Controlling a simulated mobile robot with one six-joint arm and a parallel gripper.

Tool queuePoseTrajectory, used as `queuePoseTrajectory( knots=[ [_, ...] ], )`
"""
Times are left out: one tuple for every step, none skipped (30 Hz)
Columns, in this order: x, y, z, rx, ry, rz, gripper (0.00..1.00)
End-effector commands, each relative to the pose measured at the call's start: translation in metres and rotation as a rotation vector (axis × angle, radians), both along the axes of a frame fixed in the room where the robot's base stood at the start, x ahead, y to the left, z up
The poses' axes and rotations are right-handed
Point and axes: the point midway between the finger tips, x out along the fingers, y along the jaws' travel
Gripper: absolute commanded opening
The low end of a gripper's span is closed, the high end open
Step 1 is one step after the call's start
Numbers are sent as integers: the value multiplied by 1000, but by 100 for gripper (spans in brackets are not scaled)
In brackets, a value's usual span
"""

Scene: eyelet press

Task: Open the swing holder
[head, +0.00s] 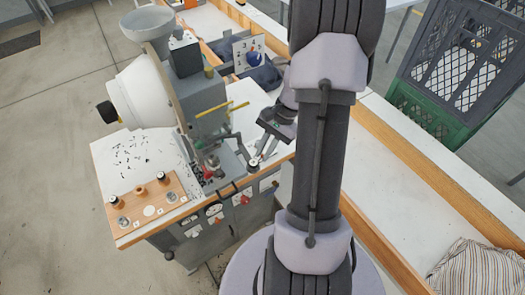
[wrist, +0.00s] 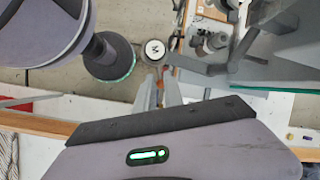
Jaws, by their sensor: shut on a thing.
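The eyelet press (head: 205,105) stands on a white-topped bench, left of my arm in the head view. Its swing holder (head: 238,148) is a dark grey arm low on the press front, with a round, pale-topped end marked with a letter (wrist: 154,48). My gripper (head: 260,156) reaches it from the right. In the wrist view my gripper (wrist: 159,84) has its fingers close together at the holder's round end, shut on it. The exact contact is small and partly hidden.
A wooden board (head: 150,205) with knobs and round parts lies at the bench's front left. A black and green crate (head: 455,75) stands at the right. A striped cloth (head: 478,270) lies at the lower right. A white funnel (head: 147,22) tops the press.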

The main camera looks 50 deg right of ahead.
Motion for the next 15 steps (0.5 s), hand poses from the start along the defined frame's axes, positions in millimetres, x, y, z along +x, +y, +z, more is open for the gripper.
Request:
queuePoseTrajectory(
  knots=[
    [0, 0, 0, 0, -1, 0, 0],
    [0, 0, 0, 0, -1, 0, 16],
    [0, 0, 0, 0, 0, -1, 24],
    [0, 0, 0, 0, 0, -1, 30],
    [0, 0, 0, 0, 0, -1, 34],
    [0, 0, 0, 0, 0, -1, 34],
    [0, 0, 0, 0, 0, -1, 34],
    [0, 0, 0, 0, 0, -1, 34],
    [0, 0, 0, 0, 0, -1, 34],
    [0, 0, 0, 0, 0, -1, 34],
    [0, 0, 0, 0, 0, -1, 34],
    [0, 0, 0, 0, 0, -2, 34],
    [0, 0, 0, 0, 0, -2, 34],
    [0, 0, 1, 0, 0, -2, 34],
    [0, -1, 3, -1, 0, -2, 34]
  ],
)
